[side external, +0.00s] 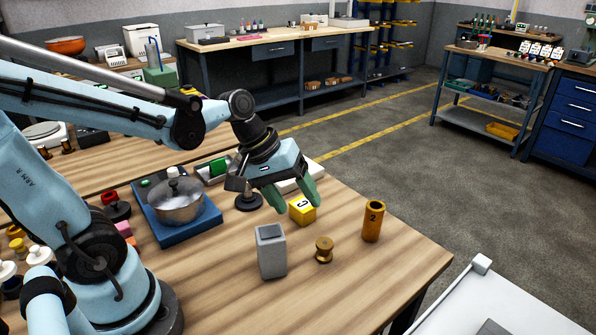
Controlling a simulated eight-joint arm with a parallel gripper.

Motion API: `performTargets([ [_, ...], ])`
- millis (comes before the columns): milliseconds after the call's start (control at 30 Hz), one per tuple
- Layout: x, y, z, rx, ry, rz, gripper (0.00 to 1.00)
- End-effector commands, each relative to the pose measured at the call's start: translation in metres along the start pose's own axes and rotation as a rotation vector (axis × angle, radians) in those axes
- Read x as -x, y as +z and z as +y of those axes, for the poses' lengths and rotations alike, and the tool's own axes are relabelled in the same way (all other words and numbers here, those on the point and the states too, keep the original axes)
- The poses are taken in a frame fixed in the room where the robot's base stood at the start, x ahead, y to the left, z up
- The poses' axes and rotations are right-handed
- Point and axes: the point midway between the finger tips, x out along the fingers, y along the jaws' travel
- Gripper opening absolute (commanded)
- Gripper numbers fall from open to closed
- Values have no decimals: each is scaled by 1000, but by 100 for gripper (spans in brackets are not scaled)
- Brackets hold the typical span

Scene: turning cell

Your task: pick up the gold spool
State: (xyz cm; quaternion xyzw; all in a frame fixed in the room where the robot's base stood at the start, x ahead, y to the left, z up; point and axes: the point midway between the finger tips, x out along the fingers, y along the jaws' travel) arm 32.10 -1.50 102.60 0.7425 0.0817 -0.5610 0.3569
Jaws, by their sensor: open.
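The gold spool (324,249) stands upright on the wooden table, near the table's front right part. It is a small flanged piece with a narrower waist. My gripper (296,200) is open and empty, with its green fingers pointing down. It is above the table, up and to the left of the spool in the picture, and apart from it. One finger overlaps the yellow block in this view; I cannot tell how far apart they are in depth.
A grey box (271,252) stands just left of the spool. An orange cylinder marked 2 (373,221) stands to its right. A yellow block marked C (302,209) lies behind it. A metal pot (180,202) sits on a blue base further left. The table in front of the spool is clear.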

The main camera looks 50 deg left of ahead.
Motion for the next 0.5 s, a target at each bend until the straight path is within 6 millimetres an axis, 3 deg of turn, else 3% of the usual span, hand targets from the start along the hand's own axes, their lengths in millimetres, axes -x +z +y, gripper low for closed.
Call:
performTargets([
  [500, -42, -22, 7, 654, 134, -405, 66],
])
